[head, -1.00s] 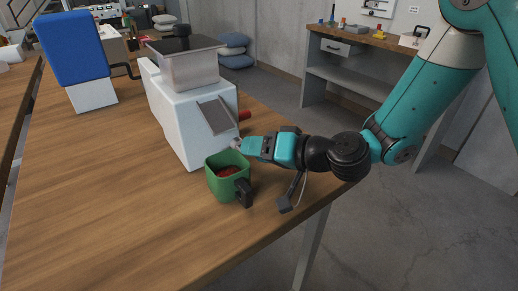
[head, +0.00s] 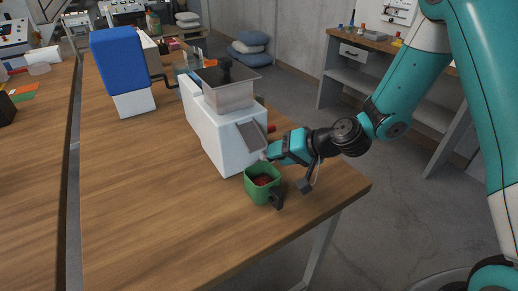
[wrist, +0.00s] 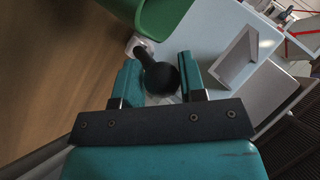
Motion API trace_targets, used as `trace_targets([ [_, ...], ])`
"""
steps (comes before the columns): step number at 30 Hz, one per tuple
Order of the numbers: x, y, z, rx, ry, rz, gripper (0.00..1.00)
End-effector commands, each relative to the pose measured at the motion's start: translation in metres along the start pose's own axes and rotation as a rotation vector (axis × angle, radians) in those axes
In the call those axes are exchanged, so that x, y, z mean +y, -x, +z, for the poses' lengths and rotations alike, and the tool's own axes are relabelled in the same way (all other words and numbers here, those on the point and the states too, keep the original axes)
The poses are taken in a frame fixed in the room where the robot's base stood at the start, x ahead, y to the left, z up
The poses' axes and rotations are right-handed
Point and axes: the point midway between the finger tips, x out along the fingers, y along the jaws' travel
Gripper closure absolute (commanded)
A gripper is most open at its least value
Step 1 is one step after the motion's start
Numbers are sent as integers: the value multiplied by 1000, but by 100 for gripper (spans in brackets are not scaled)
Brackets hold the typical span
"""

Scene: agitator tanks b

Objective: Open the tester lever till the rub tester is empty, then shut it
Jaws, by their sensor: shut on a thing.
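The white rub tester (head: 218,132) stands on the wooden table, with a grey hopper (head: 229,97) on top and a slanted grey chute (head: 252,136) in front. The tester lever (wrist: 160,78) shows in the wrist view as a black ball knob on a short stem from a white fitting. My gripper (head: 269,154) is at the tester's lower front; in the wrist view its teal fingers (wrist: 161,82) are shut on the lever's knob. A green mug (head: 259,189) stands under the front of the tester, with red contents. The hopper's inside is hidden.
A blue and white machine (head: 119,62) with a black crank stands farther back on the table. The table's front left is bare wood (head: 160,210). A grey workbench (head: 350,80) stands beyond, across open floor, with cushions (head: 249,50) by the wall.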

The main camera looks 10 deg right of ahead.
Motion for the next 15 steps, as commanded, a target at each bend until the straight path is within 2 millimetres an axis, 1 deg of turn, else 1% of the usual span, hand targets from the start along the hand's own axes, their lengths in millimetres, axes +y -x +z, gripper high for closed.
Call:
trace_targets([
  [2,1,4,-2,-9,-16,7,100],
  [11,5,4,-2,-10,-22,11,100],
  [12,5,4,-2,-10,-22,11,60],
  [14,5,4,-2,-9,-22,12,46],
  [15,5,5,-2,-9,-21,12,37],
])
